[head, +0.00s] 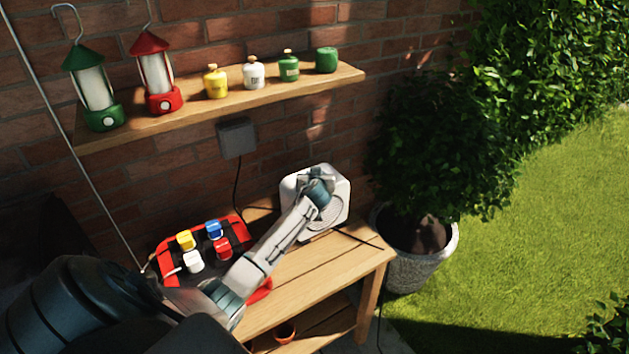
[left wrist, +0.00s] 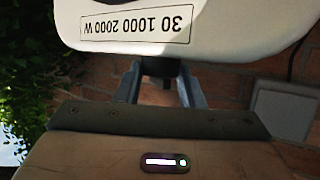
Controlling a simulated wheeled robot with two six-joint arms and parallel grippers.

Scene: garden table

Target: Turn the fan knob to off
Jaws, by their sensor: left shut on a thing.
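The fan (head: 342,192) is a white box heater on the right part of the wooden table, below the shelf. My left arm reaches to it from the left, with the left gripper (head: 314,176) at its upper front. In the left wrist view the white fan body (left wrist: 245,22) fills the top, with an upside-down label (left wrist: 123,28) reading "30 1000 2000 W". Below its edge, my left gripper (left wrist: 160,74) is shut on the dark fan knob (left wrist: 160,83). The knob's pointer and setting cannot be made out. My right gripper is not in view.
The shelf (head: 215,103) above holds two lanterns and several small containers. A grey wall box (head: 236,138) has a hanging cable. A potted bush (head: 414,262) stands right of the table.

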